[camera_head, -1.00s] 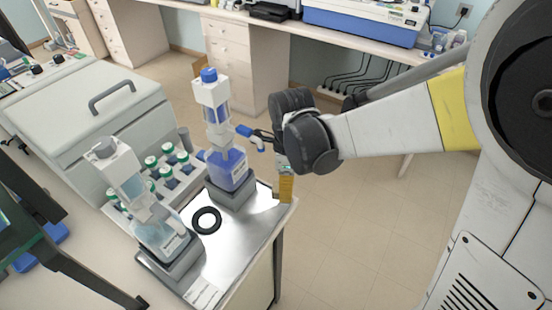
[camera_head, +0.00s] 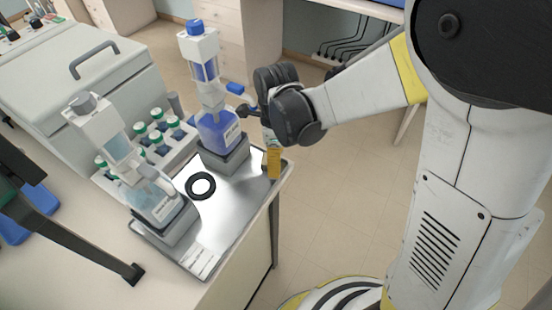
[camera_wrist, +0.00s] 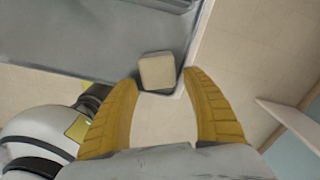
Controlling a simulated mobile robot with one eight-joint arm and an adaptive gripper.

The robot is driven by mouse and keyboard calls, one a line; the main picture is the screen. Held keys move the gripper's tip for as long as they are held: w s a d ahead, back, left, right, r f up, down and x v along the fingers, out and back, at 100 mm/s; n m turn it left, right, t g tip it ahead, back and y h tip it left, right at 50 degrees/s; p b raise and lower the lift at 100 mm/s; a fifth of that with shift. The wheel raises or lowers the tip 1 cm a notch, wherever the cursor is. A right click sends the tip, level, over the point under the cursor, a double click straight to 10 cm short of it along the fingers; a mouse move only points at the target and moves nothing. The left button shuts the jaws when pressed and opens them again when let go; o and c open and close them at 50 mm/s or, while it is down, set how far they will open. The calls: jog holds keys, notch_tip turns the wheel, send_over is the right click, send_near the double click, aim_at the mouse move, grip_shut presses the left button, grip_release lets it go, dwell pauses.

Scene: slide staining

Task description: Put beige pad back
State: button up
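The beige pad (camera_wrist: 158,72) is a small rounded square in the wrist view. It lies at the corner of the metal tray (camera_wrist: 105,62), close to the tray's rim. My gripper (camera_wrist: 162,80) has its two yellow fingers spread, with the pad between and just beyond the tips. A narrow gap shows on the right side of the pad; contact on the left is hard to judge. In the head view my gripper (camera_head: 273,163) points down at the tray's right corner. The pad cannot be made out there, hidden by the fingers.
A blue-filled bottle dispenser (camera_head: 217,125) stands close left of my gripper. A clear dispenser (camera_head: 150,195) stands at the tray's front left. A black ring (camera_head: 201,186) lies between them. Green-capped vials (camera_head: 157,135) stand behind. The tray's front right is bare.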

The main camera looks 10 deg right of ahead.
notch_tip(320, 180, up, 12)
jog(key=p, duration=0.5)
jog(key=s+d+r+n+t, duration=0.3)
jog(key=s+d+r+n, duration=0.1)
jog(key=n, duration=0.6)
jog(key=s+d+r+n+t, duration=0.4)
jog(key=s+d+n, duration=0.1)
jog(key=d+n, duration=0.4)
jog(key=shift+s+n, duration=0.4)
jog(key=shift+n, duration=0.4)
jog(key=shift+r, duration=0.1)
jog(key=shift+f+b, duration=0.7)
jog(key=shift+b, duration=0.15)
